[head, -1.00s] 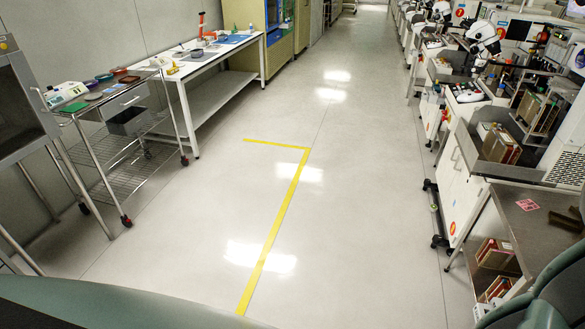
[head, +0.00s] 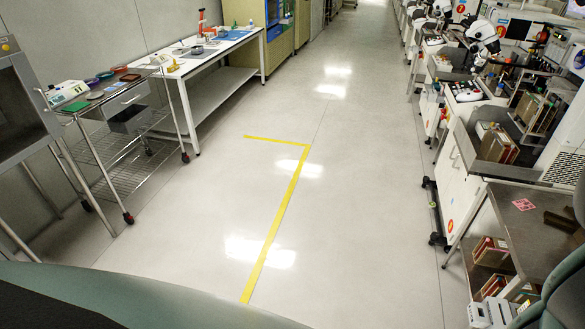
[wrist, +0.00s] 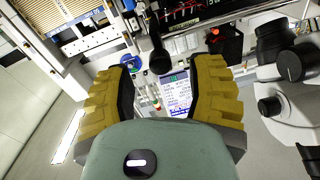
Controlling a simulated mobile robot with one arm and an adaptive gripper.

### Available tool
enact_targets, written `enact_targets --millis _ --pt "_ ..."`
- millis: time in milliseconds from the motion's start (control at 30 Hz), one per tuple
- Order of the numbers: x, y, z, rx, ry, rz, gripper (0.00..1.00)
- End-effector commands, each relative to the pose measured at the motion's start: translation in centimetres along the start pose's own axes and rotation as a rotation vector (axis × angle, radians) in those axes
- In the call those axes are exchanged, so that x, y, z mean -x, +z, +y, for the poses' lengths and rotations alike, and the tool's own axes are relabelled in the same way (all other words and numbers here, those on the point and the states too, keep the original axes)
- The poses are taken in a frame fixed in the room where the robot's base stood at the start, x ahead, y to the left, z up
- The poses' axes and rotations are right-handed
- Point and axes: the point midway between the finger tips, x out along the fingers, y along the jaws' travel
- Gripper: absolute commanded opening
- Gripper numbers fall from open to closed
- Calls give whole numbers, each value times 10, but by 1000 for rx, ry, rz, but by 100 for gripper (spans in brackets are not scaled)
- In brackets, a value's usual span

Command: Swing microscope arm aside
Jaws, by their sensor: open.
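A white microscope with black parts (head: 482,38) stands on the bench at the upper right of the head view. In the wrist view, a white body with black knobs (wrist: 289,66) at the right edge looks like part of a microscope. A dark rounded handle-like part (wrist: 158,58) shows between and beyond my fingers. My gripper (wrist: 164,72) has two yellow ribbed fingers spread wide apart. It is open, with nothing seen clamped between them. I cannot tell whether either finger touches the dark part. The gripper does not show in the head view.
A row of workstations lines the right side, with a steel side table (head: 535,232) nearest. A wire cart (head: 118,165) and a white table (head: 215,62) stand on the left. The aisle floor with yellow tape (head: 275,225) is clear.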

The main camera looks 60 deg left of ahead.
Motion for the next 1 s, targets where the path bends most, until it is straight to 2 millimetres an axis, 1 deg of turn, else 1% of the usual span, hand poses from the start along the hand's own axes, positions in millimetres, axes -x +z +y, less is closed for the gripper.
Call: enact_targets --millis 100,500,700,1000 --pt "-11 0 -2 3 -5 -2 55" --pt "-40 1 -1 2 -3 -2 55" --pt "-50 0 -2 1 -5 1 55" --pt "-52 1 -2 0 -4 -2 55"
